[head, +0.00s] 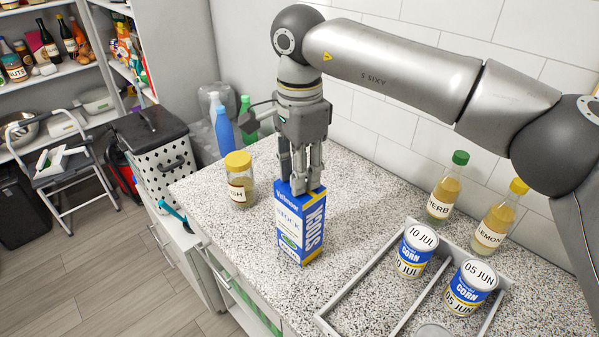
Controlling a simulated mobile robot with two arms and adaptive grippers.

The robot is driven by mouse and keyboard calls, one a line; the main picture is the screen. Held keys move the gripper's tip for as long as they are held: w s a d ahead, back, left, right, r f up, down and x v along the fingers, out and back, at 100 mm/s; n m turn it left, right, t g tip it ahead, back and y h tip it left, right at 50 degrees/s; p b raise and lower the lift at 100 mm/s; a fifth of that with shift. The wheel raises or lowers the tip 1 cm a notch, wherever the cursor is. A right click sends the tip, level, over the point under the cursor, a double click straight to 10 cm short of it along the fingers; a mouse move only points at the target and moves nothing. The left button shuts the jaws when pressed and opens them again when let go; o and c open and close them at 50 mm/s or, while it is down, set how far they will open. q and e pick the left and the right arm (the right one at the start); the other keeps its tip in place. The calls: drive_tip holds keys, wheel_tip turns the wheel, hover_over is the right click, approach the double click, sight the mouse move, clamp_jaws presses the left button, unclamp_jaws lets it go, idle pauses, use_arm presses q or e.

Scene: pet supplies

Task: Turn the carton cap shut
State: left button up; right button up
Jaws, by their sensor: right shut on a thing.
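A blue and white stock carton (300,229) stands upright on the speckled counter. My right gripper (301,188) points straight down at the carton's top, with its fingers shut around the spot where the cap sits. The cap itself is hidden by the fingers, so I cannot tell how far it is turned. My left gripper is not in view.
A yellow-lidded jar (239,183) stands left of the carton. Two bottles (443,196) stand by the wall. Blue and green bottles (224,131) are behind.

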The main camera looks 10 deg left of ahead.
drive_tip(key=m+b, duration=0.1)
drive_tip(key=m, duration=0.5)
drive_tip(key=m+b, duration=0.1)
drive_tip(key=m, duration=0.5)
drive_tip(key=shift+m+b, duration=0.35)
drive_tip(key=shift+m, duration=0.05)
drive_tip(key=m+b, duration=0.1)
drive_tip(key=m, duration=0.5)
drive_tip(key=m+b, duration=0.1)
drive_tip(key=m, duration=0.4)
drive_tip(key=shift+b, duration=0.35)
drive_tip(key=shift+m, duration=0.5)
drive_tip(key=o, duration=1.1)
drive_tip(key=shift+c, duration=0.2)
drive_tip(key=shift+r, duration=0.1)
wheel_tip(320, 180, up, 12)
